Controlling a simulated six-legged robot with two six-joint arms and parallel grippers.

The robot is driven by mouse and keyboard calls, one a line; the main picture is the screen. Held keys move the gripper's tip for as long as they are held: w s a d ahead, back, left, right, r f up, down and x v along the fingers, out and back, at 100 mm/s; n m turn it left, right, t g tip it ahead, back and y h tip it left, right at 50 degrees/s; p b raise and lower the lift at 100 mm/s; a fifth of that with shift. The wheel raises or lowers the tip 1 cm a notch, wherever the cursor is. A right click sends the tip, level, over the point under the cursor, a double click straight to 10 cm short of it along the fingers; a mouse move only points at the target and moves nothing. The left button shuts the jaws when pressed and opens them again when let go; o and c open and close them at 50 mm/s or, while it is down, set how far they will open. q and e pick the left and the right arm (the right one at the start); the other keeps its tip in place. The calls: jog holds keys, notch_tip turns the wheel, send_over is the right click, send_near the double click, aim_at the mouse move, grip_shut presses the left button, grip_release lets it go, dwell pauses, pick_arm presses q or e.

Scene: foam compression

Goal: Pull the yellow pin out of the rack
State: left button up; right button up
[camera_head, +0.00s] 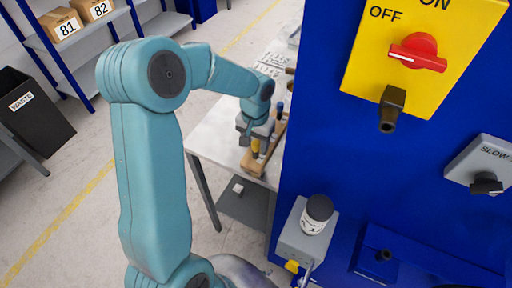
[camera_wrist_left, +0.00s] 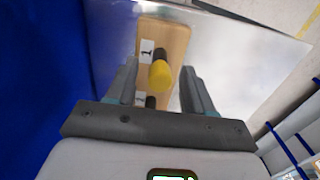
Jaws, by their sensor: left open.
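The wooden rack (camera_head: 272,144) stands on the table beside the blue cabinet. The yellow pin (camera_head: 255,146) is at its near end, below my left gripper (camera_head: 250,139). In the left wrist view, the yellow pin (camera_wrist_left: 161,75) appears end-on against the wooden rack (camera_wrist_left: 172,38), near a white label marked 1. My left gripper (camera_wrist_left: 158,70) is open there, one finger on each side of the pin with gaps visible. I cannot tell how deep the fingers reach around it. My right gripper is out of view.
The blue cabinet (camera_head: 330,160) stands close to the right of the rack, with a yellow switch panel (camera_head: 370,60). The metal table (camera_head: 215,135) is bare left of the rack. A dark waste bin (camera_head: 35,110) and shelves with boxes stand far left.

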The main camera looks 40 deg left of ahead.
aim_at(255, 143)
pick_arm(q)
grip_shut()
jog(key=shift+r+p, duration=2)
jog(key=shift+r, duration=1.05)
